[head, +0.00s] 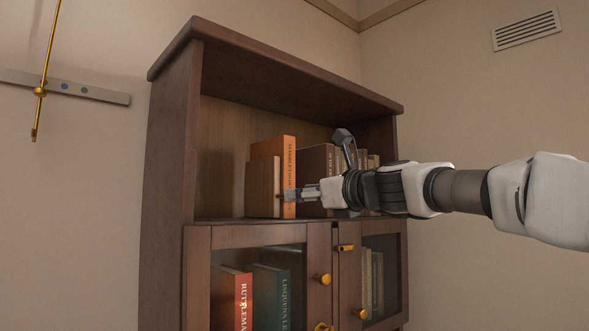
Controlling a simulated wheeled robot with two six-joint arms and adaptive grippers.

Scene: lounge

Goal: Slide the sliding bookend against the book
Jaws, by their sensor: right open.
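A light brown wooden upright piece, which looks like the sliding bookend (262,188), stands on the open upper shelf (232,221). An orange book (289,160) stands upright just to its right. The two look side by side; I cannot tell whether they touch. My right gripper (287,196) reaches in from the right. It is open, with its fingertips in front of the lower part of the orange book's spine, near the bookend's right edge. I cannot tell whether it touches either one. The gripper and wrist hide the lower part of the books behind. My left gripper is not in view.
Dark brown books (316,165) and several others stand further right on the shelf. The cabinet's left side panel (172,160) bounds the shelf. Glass doors with gold knobs (323,280) are below. A wall rail (75,88) is at left.

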